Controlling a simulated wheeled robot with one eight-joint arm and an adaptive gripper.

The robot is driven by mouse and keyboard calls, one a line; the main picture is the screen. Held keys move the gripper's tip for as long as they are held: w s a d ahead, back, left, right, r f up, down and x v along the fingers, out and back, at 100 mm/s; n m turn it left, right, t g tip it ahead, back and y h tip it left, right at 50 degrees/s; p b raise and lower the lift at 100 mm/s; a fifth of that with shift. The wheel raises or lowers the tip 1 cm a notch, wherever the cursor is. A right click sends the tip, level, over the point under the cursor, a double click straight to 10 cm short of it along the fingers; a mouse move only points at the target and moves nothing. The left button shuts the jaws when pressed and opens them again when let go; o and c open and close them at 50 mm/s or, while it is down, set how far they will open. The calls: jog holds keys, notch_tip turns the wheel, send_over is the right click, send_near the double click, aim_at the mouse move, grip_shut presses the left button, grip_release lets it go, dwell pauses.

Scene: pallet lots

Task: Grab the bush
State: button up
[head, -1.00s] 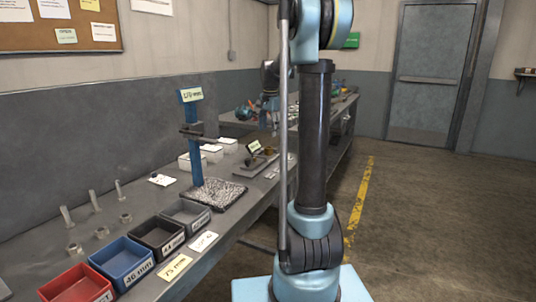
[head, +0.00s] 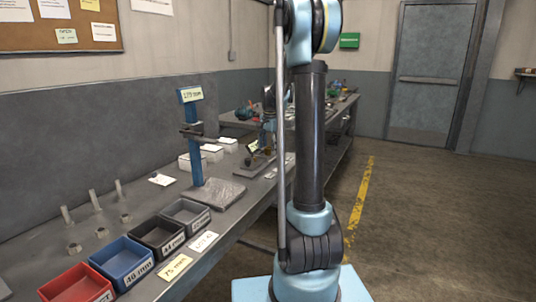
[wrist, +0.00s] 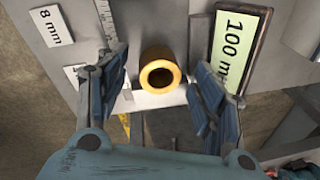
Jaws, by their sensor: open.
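The bush (wrist: 161,73) is a short brass-yellow ring with a dark bore, seen from above in the wrist view. It sits on a light grey surface (wrist: 145,97), near that surface's edge. My gripper (wrist: 160,88) is open, with one blue-grey finger on each side of the bush. Gaps show between both fingers and the bush, and nothing is held. In the head view my gripper is small and partly hidden behind my arm, and the bush cannot be made out.
A green "100 mm" sign (wrist: 240,45) stands close to my right finger. An "8 mm" label (wrist: 52,26) and a ruler (wrist: 108,20) lie to the left. In the head view a blue post (head: 192,140) and red (head: 78,284), blue (head: 122,262) and black (head: 157,236) bins occupy the bench.

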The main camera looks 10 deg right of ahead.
jog(key=c, duration=1.3)
jog(key=shift+o, duration=0.2)
